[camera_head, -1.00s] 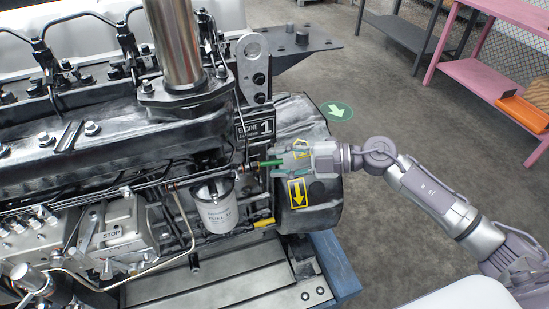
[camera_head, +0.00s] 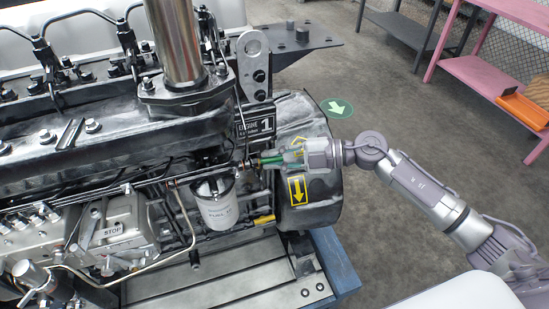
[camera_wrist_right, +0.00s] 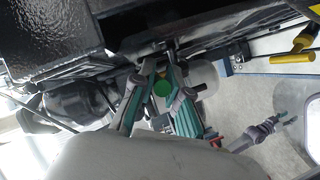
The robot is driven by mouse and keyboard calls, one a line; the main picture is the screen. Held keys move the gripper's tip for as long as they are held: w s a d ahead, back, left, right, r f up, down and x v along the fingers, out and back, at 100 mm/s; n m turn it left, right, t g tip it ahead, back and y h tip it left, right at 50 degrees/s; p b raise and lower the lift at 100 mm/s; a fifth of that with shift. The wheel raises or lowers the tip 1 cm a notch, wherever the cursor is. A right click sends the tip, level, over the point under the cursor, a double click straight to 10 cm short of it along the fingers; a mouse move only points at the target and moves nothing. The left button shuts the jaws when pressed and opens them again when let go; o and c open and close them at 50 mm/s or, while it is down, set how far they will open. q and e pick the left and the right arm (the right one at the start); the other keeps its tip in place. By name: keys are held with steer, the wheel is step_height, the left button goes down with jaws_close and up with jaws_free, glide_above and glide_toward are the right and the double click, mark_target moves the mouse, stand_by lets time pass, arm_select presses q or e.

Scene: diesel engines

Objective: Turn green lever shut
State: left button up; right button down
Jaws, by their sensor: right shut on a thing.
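The green lever (camera_head: 267,160) is on the engine's side, just below the "ENGINE 1" plate and right of the white filter. Only a short green part shows between my right fingers. My right gripper (camera_head: 280,157) comes in from the right and is shut on the lever. In the right wrist view, the lever's round green end (camera_wrist_right: 161,89) sits between the two grey and teal fingers (camera_wrist_right: 158,100). The lever's pivot is mostly hidden. My left gripper (camera_wrist_right: 262,132) seems to show small at the lower right of the wrist view; its fingers are unclear.
The engine (camera_head: 90,150) fills the left. A white filter (camera_head: 216,205) hangs left of the lever, and a yellow handle (camera_head: 264,219) is below. A yellow arrow label (camera_head: 298,190) is on the housing. A pink table (camera_head: 490,75) stands at the far right; the floor between is clear.

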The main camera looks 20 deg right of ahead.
steer(key=shift+w+n+g+y, duration=0.25)
steer(key=shift+n+g+y, duration=0.05)
steer(key=shift+n+g, duration=0.35)
steer(key=shift+g, duration=0.25)
steer(key=c, duration=1.2)
jaws_free()
steer(key=v, duration=1.2)
steer(key=shift+s, duration=0.1)
steer(key=shift+a, duration=0.15)
